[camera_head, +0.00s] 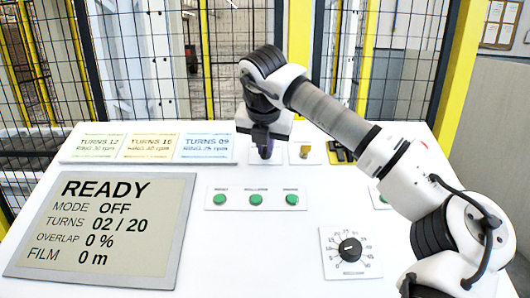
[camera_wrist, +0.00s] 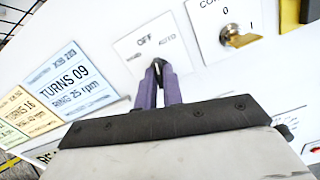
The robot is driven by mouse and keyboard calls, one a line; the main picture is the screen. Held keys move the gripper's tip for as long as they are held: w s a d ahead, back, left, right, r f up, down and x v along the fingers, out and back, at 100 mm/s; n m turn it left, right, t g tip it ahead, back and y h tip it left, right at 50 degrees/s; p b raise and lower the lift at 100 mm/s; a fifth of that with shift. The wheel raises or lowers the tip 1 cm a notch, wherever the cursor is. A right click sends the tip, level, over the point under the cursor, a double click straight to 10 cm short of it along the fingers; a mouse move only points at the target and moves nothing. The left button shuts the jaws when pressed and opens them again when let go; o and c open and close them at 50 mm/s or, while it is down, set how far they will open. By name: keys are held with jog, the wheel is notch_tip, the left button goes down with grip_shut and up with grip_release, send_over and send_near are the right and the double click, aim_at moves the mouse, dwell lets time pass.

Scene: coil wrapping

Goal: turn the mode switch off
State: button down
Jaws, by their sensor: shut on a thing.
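The mode switch (camera_wrist: 158,64) is a small dark knob on a white plate (camera_wrist: 128,47) with OFF printed above it. In the head view my gripper (camera_head: 265,152) reaches down to the panel's back row and hides the knob. The display (camera_head: 105,228) reads READY, MODE OFF, TURNS 02 / 20, OVERLAP 0 %, FILM 0 m.
A brass key switch (camera_head: 305,152) marked 0 and 1 sits just right of the mode switch. Coloured TURNS cards (camera_head: 150,147) lie to its left. A row of green buttons (camera_head: 255,198) and a black dial (camera_head: 350,249) are nearer. A black-and-yellow part (camera_head: 341,151) stands at back right.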

jog(key=shift+n, duration=1.2)
jog(key=shift+b, duration=0.3)
jog(key=c, duration=1.5)
grip_release()
jog(key=b+v, duration=0.2)
jog(key=v, duration=1.2)
jog(key=shift+d, duration=0.15)
jog(key=shift+f, duration=0.1)
